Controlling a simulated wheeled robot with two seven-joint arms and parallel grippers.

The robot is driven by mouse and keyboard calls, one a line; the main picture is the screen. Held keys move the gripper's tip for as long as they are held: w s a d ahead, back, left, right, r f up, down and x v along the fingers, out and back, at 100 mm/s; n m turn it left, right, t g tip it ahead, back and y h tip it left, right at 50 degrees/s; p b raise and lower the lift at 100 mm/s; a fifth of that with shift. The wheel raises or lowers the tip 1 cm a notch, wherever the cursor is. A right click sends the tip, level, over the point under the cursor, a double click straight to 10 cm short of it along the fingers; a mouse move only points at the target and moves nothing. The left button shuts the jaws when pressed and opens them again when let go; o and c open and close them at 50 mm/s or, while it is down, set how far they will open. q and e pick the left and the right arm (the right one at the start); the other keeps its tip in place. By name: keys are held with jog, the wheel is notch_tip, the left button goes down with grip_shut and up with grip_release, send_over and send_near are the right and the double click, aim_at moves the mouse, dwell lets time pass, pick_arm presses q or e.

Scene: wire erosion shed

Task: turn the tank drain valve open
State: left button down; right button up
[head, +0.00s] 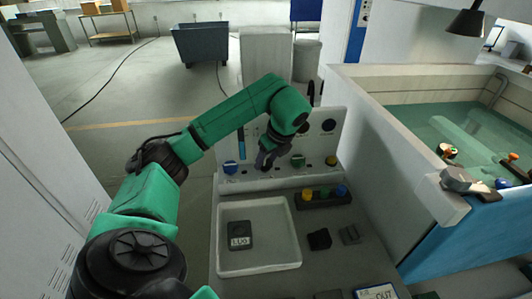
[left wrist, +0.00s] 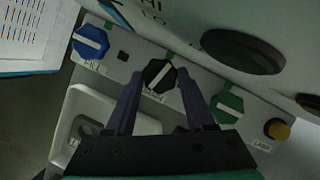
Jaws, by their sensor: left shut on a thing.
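A pale panel (head: 327,143) carries a row of knobs. In the left wrist view these are a blue knob (left wrist: 90,42), a black knob (left wrist: 158,74) and a green knob (left wrist: 228,107), each with a white bar. The black knob's bar is slanted; its label is partly covered and I cannot read it. My left gripper (left wrist: 158,88) is shut on the black knob, one finger on each side. In the head view my left gripper (head: 266,160) covers this knob, between the blue knob (head: 230,167) and the green knob (head: 298,160). My right gripper is not in view.
A yellow button (head: 331,160) is right of the green knob. Below the panel are a white tray (head: 222,262) with a dark box (head: 239,235), a black holder (head: 322,203) with coloured pieces, and dark blocks (head: 319,239). A water tank (head: 390,82) stands at the right.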

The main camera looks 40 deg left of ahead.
pick_arm(q)
jog(key=shift+w+r+n+g+p, duration=0.15)
jog(key=shift+n+g+p, duration=0.45)
jog(key=shift+n, duration=0.7)
jog(key=c, duration=0.5)
grip_release()
jog(key=p+v, duration=0.8)
jog(key=v, duration=0.6)
jog(key=shift+r, duration=0.15)
